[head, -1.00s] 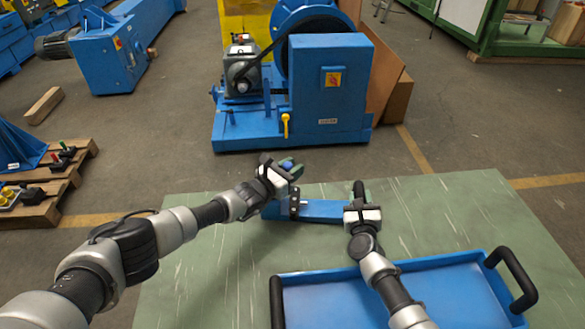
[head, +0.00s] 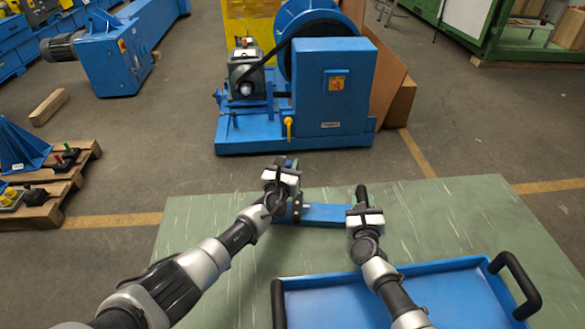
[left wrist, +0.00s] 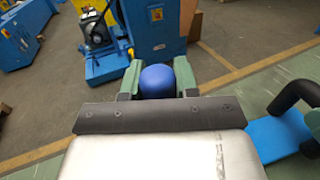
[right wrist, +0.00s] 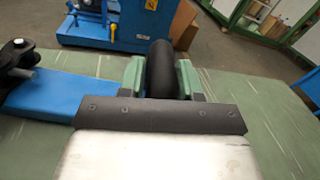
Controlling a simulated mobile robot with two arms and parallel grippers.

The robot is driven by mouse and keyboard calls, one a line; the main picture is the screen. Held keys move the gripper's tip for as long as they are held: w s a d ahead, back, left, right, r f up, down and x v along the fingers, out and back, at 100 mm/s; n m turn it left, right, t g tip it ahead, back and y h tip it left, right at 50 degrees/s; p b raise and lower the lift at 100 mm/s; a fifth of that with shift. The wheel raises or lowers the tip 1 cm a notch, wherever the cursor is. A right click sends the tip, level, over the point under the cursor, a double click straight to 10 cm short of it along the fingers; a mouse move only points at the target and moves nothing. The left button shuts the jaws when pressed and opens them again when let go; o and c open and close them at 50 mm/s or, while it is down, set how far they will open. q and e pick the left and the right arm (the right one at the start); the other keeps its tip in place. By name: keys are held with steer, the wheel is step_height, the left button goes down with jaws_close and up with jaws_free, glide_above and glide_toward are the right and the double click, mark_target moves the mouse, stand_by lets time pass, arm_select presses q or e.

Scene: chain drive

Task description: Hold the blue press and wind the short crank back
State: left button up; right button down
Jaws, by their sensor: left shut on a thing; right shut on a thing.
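The blue press (head: 330,214) lies flat on the green table, and its blue base also shows in the right wrist view (right wrist: 42,97). My right gripper (head: 361,195) is shut on the press's upright black handle (right wrist: 161,68) at its right end. My left gripper (head: 282,165) is shut on a rounded blue knob (left wrist: 158,81), apparently the short crank's grip, above the far left end of the press. Dark round parts (right wrist: 14,54) stand at that end. The crank's arm is mostly hidden by my left gripper.
A blue tray (head: 400,268) with black handles (head: 514,281) lies close in front of the press, under my right arm. The green tabletop (head: 440,217) is clear to the right. A large blue machine (head: 335,95) stands on the floor beyond the table.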

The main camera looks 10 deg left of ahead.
arm_select(q)
steer(key=shift+w+a+r+n+g+y, duration=0.2)
steer(key=shift+a+n+y, duration=0.4)
steer(key=shift+n+y, duration=0.8)
steer(key=shift+w+a+f+n+g+y, duration=0.25)
steer(key=shift+a+n+y, duration=0.45)
steer(key=shift+y, duration=1.3)
steer(key=shift+w+a+r+n+g+y, duration=0.15)
steer(key=shift+w+a+n+y, duration=0.25)
steer(key=shift+n+y, duration=1.05)
steer(key=shift+s+a+y, duration=0.15)
steer(key=shift+a+y, duration=0.05)
steer(key=shift+y, duration=0.15)
steer(key=o, duration=0.9)
steer(key=shift+v, duration=3.8)
steer(key=shift+a, duration=0.1)
